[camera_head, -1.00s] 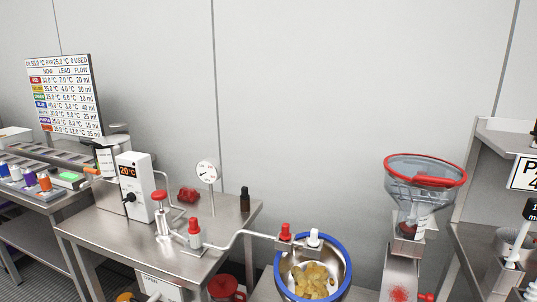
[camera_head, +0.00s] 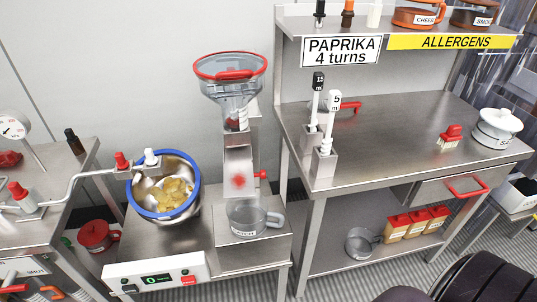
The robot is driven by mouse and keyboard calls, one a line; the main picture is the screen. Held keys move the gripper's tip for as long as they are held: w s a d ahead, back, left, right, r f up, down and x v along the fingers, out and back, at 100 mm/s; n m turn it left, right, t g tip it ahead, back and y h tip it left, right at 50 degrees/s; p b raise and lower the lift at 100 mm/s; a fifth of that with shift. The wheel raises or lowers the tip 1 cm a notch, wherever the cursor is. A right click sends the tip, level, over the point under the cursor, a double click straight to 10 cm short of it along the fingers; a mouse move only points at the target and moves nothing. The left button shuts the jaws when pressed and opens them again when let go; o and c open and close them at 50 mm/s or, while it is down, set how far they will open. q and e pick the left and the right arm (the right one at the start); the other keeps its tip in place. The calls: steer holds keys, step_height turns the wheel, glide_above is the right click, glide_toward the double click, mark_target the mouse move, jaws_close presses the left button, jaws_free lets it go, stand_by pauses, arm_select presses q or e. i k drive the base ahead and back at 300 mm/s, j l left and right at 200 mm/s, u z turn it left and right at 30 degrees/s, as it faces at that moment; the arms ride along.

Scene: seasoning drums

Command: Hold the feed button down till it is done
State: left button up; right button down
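A white control box (camera_head: 154,277) stands at the front of the low steel bench. It has a green digital display (camera_head: 157,280) that seems to read 0, a dark control (camera_head: 129,288) on its left and a red button (camera_head: 188,281) on its right. I cannot read which one is the feed button. Behind it are a blue-rimmed drum (camera_head: 196,190) with yellow chips in it and a clear, red-rimmed hopper (camera_head: 230,88) over a steel chute. A clear cup (camera_head: 247,217) stands below the chute. Neither gripper shows.
A steel table (camera_head: 400,130) on the right holds two upright-handled measuring scoops (camera_head: 332,105), a red-handled item (camera_head: 451,136) and a white pot (camera_head: 497,127). A sign (camera_head: 341,51) reads PAPRIKA 4 turns. Dark rounded parts of mine fill the lower right corner.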

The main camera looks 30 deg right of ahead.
mark_target(190, 280)
steer(key=k+l, duration=0.1)
steer(key=l, duration=0.4)
steer(key=k+l+z, duration=0.1)
steer(key=l, duration=0.4)
steer(key=k+l, duration=0.1)
steer(key=l, duration=0.4)
